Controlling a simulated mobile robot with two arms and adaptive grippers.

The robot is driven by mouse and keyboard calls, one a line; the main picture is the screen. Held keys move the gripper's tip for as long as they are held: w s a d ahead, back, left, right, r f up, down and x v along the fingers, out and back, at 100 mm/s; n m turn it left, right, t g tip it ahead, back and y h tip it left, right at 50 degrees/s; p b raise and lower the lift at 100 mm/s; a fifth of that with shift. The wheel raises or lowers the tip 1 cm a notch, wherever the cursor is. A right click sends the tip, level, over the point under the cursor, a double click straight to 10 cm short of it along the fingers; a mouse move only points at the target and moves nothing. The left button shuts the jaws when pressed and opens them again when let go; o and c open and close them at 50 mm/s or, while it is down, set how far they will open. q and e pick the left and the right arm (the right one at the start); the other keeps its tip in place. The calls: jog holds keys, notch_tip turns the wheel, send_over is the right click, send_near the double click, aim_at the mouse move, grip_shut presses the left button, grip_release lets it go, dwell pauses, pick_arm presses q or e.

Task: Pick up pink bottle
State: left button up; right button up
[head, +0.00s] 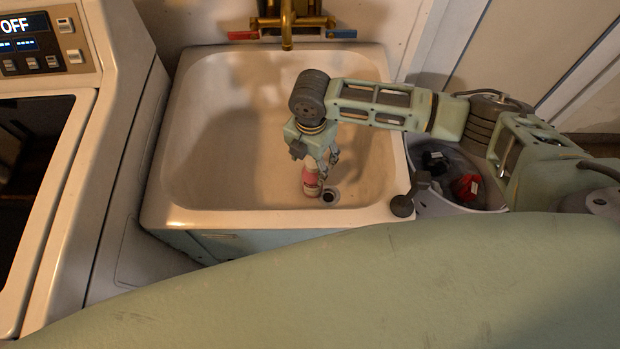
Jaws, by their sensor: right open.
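The pink bottle (311,184) stands in the sink basin, just left of the drain hole. It looks upright, and its top is partly hidden by my right gripper. My right gripper (322,168) points down into the sink with its fingers open, right at the top of the bottle. I cannot tell whether the fingers touch it. My left gripper is not in view.
The white sink (215,217) has raised rims, and a brass faucet (287,30) overhangs its back edge. A dark plunger-like knob (402,205) is at its front right corner. A bucket (430,207) with red and black items stands to the right. A washing machine (100,150) is on the left.

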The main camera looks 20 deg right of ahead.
jog(key=f, duration=0.8)
jog(key=shift+s, duration=0.35)
jog(key=shift+c, duration=0.2)
jog(key=c, duration=1.2)
